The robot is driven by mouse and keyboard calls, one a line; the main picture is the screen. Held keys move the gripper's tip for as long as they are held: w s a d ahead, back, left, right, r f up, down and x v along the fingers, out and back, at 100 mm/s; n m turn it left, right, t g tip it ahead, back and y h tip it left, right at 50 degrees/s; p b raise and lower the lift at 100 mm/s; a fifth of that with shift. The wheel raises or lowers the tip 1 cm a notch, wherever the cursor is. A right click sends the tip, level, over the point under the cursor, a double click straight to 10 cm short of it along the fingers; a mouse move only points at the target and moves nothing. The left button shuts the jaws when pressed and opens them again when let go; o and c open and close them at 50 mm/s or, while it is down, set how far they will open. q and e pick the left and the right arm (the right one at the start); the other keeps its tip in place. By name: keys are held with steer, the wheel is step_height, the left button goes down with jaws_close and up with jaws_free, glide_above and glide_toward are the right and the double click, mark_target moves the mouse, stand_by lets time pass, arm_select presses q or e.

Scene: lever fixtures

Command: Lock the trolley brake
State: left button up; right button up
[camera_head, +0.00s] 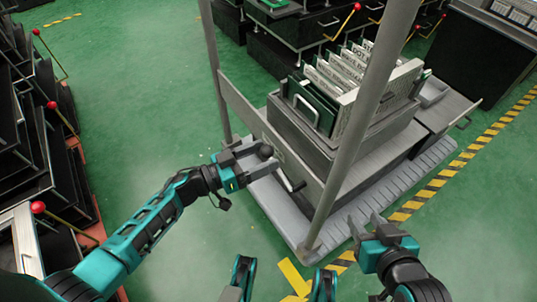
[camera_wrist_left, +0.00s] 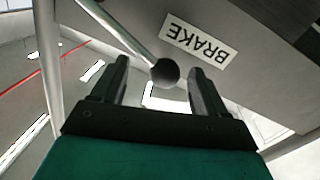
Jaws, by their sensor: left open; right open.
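The trolley (camera_head: 262,120) stands ahead, with grey posts and a flat base. In the left wrist view, a brake lever (camera_wrist_left: 120,28) with a dark ball knob (camera_wrist_left: 165,72) runs from upper left beside an upside-down "BRAKE" label (camera_wrist_left: 198,40) on the panel. My left gripper (camera_head: 264,160) is at the trolley's near-left side. Its open fingers (camera_wrist_left: 160,75) stand on either side of the knob, with gaps visible; the depth between them is hard to tell. My right gripper (camera_head: 367,222) is open and empty in front of the trolley base, right of the near post.
A grey bin (camera_head: 318,148) holding upright boards and cards sits on the trolley. Dark racks with red-knobbed levers (camera_head: 38,207) line the left side. A yellow-black floor stripe (camera_head: 437,180) runs along the right. Green floor (camera_head: 130,90) is free left of the trolley.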

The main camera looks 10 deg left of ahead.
arm_select(q)
steer(key=shift+x, duration=1.2)
steer(key=shift+c, duration=0.5)
steer(key=shift+a+f, duration=0.1)
jaws_close()
